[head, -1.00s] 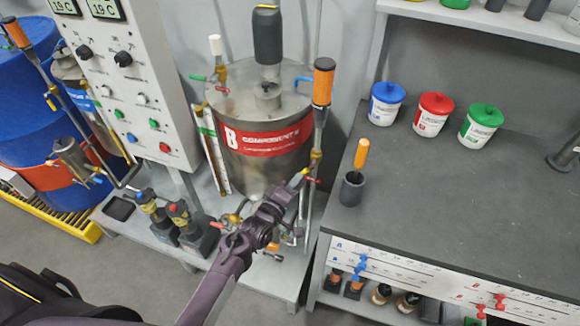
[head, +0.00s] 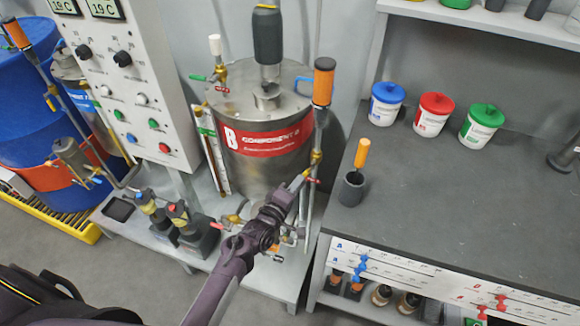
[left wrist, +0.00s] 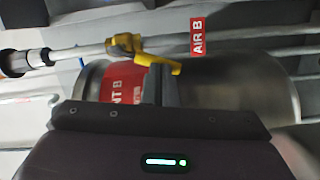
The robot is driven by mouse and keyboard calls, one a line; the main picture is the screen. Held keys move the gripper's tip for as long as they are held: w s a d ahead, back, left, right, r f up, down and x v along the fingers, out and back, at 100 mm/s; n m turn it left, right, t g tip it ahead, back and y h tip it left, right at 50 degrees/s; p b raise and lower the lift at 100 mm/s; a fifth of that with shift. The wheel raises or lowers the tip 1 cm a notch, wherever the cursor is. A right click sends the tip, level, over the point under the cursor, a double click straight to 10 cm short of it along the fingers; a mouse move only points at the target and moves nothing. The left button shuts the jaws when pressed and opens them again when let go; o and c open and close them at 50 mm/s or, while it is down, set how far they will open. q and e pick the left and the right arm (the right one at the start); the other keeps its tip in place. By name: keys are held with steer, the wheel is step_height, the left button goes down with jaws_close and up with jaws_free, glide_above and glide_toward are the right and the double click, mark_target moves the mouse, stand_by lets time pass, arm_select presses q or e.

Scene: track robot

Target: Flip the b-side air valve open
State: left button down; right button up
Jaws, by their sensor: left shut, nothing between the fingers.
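The b-side air valve shows in the left wrist view as a yellow handle (left wrist: 158,62) on a yellow body on a pale pipe. A red "AIR B" tag (left wrist: 197,37) hangs beside it. In the head view the yellow valve (head: 316,158) sits low on the pipe right of the B tank, its handle too small to make out. My left gripper (head: 299,181) is shut and empty close to the pipe. In the left wrist view its fingers (left wrist: 160,84) are right at the handle; I cannot tell whether they touch. My right gripper is out of view.
The steel B tank (head: 265,165) stands just behind my left gripper. An orange-capped pump tube (head: 323,85) rises above the valve. A grey workbench (head: 440,190) with lidded cups is to the right, and a control cabinet (head: 130,80) to the left.

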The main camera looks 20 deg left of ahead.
arm_select(q)
steer(key=shift+d+f+n, duration=0.2)
steer(key=shift+d+n, duration=0.15)
steer(key=shift+n, duration=0.25)
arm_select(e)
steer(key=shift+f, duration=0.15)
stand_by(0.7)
